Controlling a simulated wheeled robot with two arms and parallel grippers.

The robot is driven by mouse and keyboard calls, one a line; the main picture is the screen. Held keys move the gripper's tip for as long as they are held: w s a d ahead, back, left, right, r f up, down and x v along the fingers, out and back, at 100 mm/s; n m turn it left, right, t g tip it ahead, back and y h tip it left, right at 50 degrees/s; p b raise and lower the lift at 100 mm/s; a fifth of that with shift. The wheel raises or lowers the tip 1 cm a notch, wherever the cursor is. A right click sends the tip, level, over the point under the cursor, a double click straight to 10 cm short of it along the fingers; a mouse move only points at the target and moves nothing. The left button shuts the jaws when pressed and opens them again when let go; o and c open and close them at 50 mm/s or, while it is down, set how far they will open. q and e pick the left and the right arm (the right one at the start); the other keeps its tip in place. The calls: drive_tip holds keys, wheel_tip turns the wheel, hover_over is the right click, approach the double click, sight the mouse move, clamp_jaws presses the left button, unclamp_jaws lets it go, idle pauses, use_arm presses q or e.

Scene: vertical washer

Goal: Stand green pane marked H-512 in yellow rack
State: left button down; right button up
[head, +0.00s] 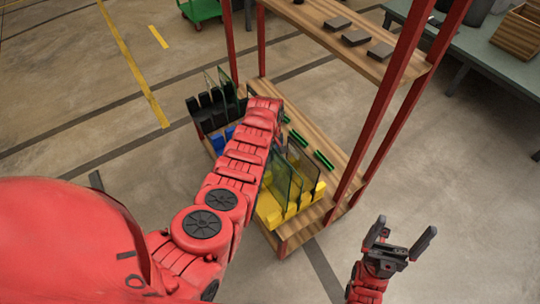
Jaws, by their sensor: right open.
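The yellow rack (301,205) sits at the near end of the lower wooden shelf. Greenish see-through panes (283,184) stand upright at it, partly behind my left arm; I cannot tell whether each is seated in a slot. No H-512 marking is readable. My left arm reaches over the lower shelf. My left gripper (277,140) is mostly hidden behind its own wrist, close to the panes, so its jaws and any hold do not show. My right gripper (405,232) is open and empty over the floor, right of the shelf.
A black rack (207,112) with clear panes (226,88) stands at the shelf's far left, with a blue rack (217,140) beside it. Green bars (324,160) lie on the lower shelf. Red posts (400,85) and an upper shelf (325,25) with dark blocks overhang it.

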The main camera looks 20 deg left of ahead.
sight(270, 174)
use_arm(q)
drive_tip(key=shift+f+b, duration=5.15)
drive_tip(key=shift+f, duration=0.7)
drive_tip(key=shift+f+b, duration=0.5)
drive_tip(key=c, duration=1)
unclamp_jaws()
drive_tip(key=shift+o, duration=0.2)
